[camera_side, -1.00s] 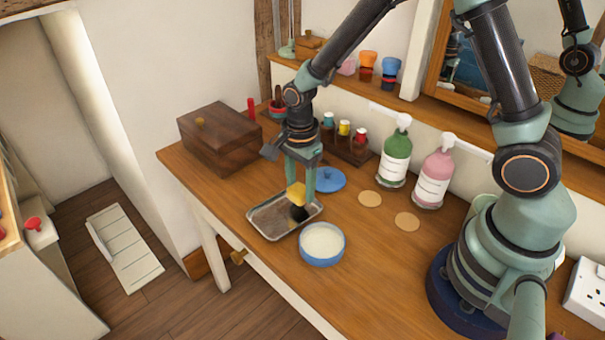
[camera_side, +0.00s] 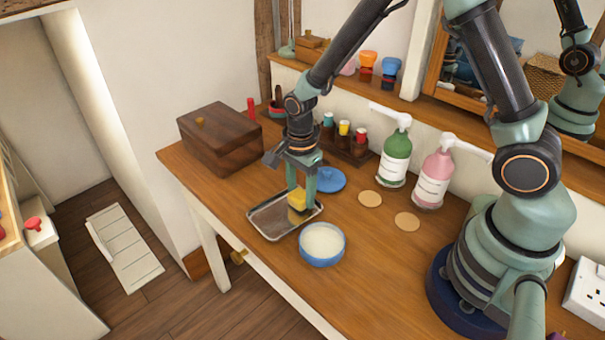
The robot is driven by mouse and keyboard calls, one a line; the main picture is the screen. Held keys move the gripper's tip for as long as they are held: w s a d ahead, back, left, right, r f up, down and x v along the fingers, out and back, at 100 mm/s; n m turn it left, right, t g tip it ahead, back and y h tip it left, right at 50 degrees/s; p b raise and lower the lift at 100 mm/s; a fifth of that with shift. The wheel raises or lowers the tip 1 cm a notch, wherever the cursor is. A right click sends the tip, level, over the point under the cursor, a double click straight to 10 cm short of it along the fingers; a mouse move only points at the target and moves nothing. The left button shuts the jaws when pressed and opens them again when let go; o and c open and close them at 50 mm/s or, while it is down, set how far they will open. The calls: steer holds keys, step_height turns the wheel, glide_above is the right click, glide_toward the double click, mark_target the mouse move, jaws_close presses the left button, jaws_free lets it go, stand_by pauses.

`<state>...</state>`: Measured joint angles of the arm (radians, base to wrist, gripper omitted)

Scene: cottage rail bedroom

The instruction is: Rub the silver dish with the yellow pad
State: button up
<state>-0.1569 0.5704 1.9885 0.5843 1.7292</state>
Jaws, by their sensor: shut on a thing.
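The silver dish (camera_side: 268,222) is a shallow rectangular metal tray lying flat on the wooden table. My gripper (camera_side: 301,196) points down over the dish's right end. It is shut on the yellow pad (camera_side: 297,200), which sits between the fingers. The pad is low at the dish's right part, with a dark patch beneath it. I cannot tell for sure whether the pad touches the dish floor.
A blue tub with pale contents (camera_side: 322,244) stands just in front of the dish, and a blue lid (camera_side: 330,179) lies behind it. A wooden box (camera_side: 220,138) is at back left. Green (camera_side: 396,158) and pink (camera_side: 434,178) pump bottles stand right, near two round coasters (camera_side: 370,198).

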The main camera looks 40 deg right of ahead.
steer(key=shift+a+r, duration=0.1)
steer(key=shift+r, duration=3.85)
